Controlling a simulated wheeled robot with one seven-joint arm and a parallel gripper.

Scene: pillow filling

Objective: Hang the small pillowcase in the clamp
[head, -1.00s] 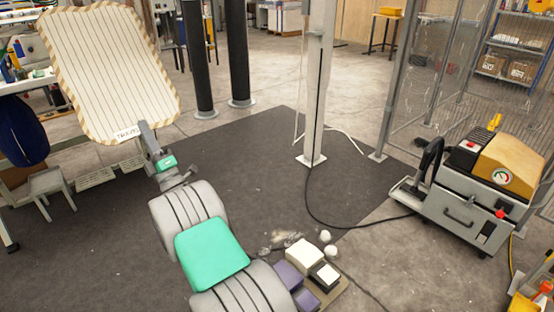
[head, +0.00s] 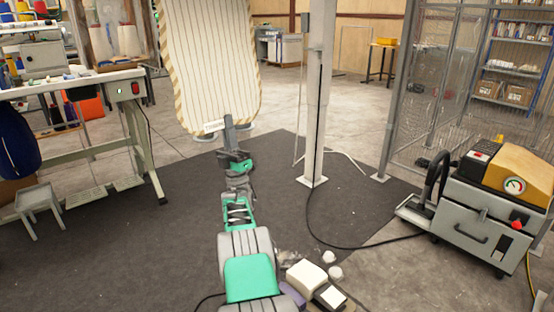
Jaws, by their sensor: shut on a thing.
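The small pillowcase (head: 212,65) is white with thin dark stripes and a tan-striped border. It hangs upright above my gripper (head: 229,124), in the upper middle-left of the head view. My gripper is shut on its lower edge, near a small white label. The top of the pillowcase runs out of the picture. I cannot make out the clamp in this view.
A grey column (head: 318,110) stands right of the pillowcase. A sewing table (head: 70,88) is at left with a small stool (head: 40,203) before it. A wheeled machine (head: 480,205) with a hose is at right.

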